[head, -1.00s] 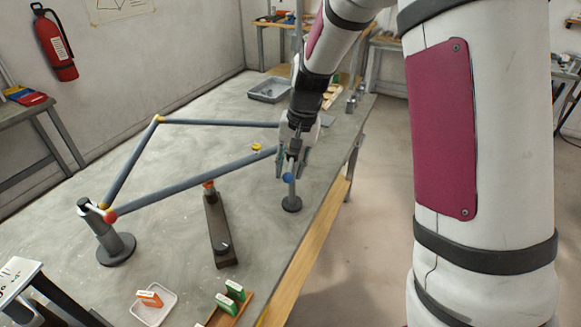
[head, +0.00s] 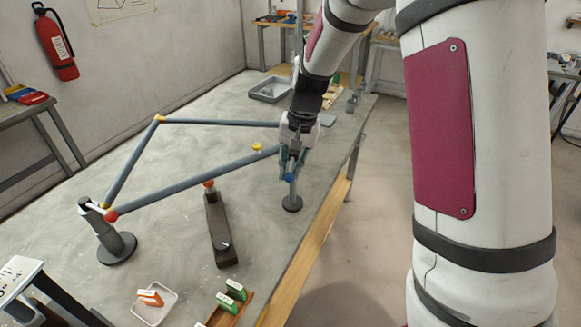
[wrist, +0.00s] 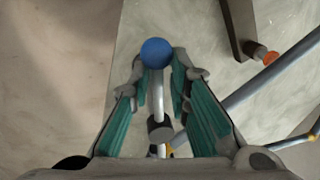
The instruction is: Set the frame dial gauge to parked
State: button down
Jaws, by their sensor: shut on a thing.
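My gripper (head: 291,172) points down at the post and is shut on the blue knob. A grey rod (wrist: 156,95) runs back from the knob between the fingers. The gripper hides the post's upper part in the head view.
A dark block with a red knob (head: 217,230) lies left of the post. A clamp stand (head: 112,240) holds the frame's near-left corner. A white tray (head: 155,304) and a wooden tray (head: 230,313) are at the front. A grey bin (head: 270,91) sits farther back.

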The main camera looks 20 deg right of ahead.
jog(key=shift+a+m, duration=0.25)
jog(key=shift+m, duration=0.05)
jog(key=w+a+m+t+h+p, duration=0.1)
jog(key=w+a+m, duration=0.3)
jog(key=m, duration=0.5)
jog(key=shift+w+a+p, duration=0.25)
jog(key=shift+w+p, duration=0.1)
jog(key=shift+w, duration=0.2)
dwell(0.4)
jog(key=c, duration=1.7)
grip_release()
